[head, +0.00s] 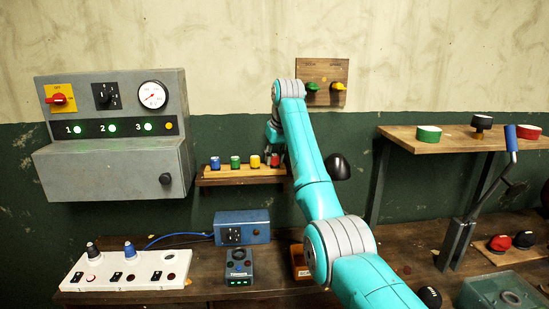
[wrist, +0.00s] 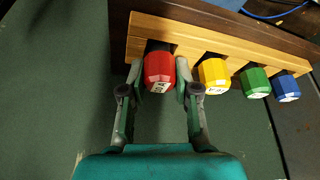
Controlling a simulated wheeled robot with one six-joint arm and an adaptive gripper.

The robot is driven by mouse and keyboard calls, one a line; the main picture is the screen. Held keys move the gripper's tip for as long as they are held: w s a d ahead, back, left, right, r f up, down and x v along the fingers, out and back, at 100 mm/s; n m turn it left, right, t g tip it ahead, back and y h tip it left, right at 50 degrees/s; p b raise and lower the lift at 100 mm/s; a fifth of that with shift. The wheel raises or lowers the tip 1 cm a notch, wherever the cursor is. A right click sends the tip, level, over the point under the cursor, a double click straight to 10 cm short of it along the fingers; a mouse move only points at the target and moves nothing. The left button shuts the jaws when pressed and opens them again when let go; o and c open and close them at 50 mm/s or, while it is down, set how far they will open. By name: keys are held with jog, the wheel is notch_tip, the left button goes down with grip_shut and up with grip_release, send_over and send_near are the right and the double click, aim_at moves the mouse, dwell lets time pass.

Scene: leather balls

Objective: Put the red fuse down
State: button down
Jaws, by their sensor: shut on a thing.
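The red fuse (wrist: 159,70) is between the two fingers of my gripper (wrist: 160,82) in the wrist view, with the fingers against its sides. It is at the end slot of a wooden rack, beside the yellow fuse (wrist: 213,75); I cannot tell whether it is seated or just above the slot. In the head view the red fuse (head: 275,160) shows at the right end of the rack (head: 232,181), partly hidden by my gripper (head: 273,150). The green fuse (head: 235,162) and the blue fuse (head: 215,163) stand farther left in the rack.
A grey control box (head: 112,172) hangs on the wall to the left. A white socket panel (head: 130,271) and a blue box (head: 242,227) are on the bench below. A wooden shelf (head: 400,135) with several round things is at the right.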

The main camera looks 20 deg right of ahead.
jog(key=shift+f, duration=0.2)
jog(key=c, duration=0.8)
grip_release()
jog(key=shift+c, duration=0.2)
